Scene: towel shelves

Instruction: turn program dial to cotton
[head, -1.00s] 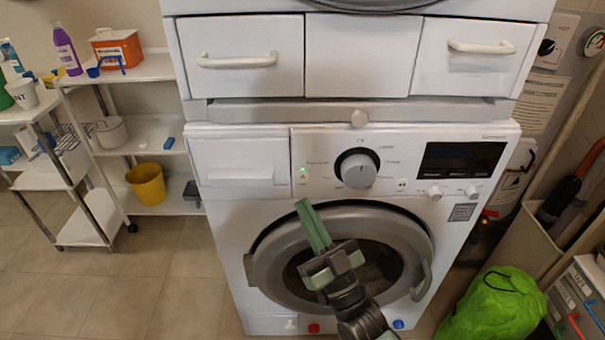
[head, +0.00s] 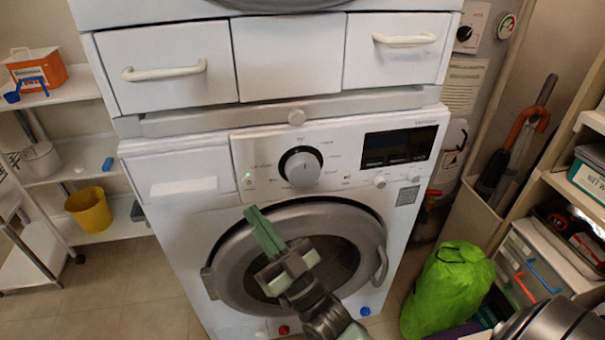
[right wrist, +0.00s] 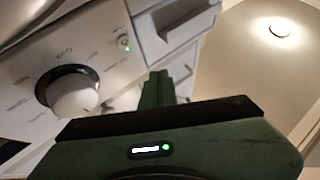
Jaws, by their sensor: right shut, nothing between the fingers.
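The program dial (head: 301,168) is a silver-white knob with a dark ring on the washing machine's (head: 180,219) white control panel. Small labels surround it, too small to read surely. It also shows at the left of the right wrist view (right wrist: 72,95). My right gripper (head: 252,212) is shut and empty, with green fingers held together. In the head view it appears below and left of the dial, in front of the round door's upper left rim. In the right wrist view its fingers (right wrist: 157,88) are to the right of the dial, apart from it. My left gripper is not in view.
A dark display (head: 399,145) and two small knobs are right of the dial. Drawers with white handles (head: 165,70) are above. A green bag (head: 447,288) and a cluttered shelf stand at right. A shelf with a yellow bucket (head: 89,209) is at left.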

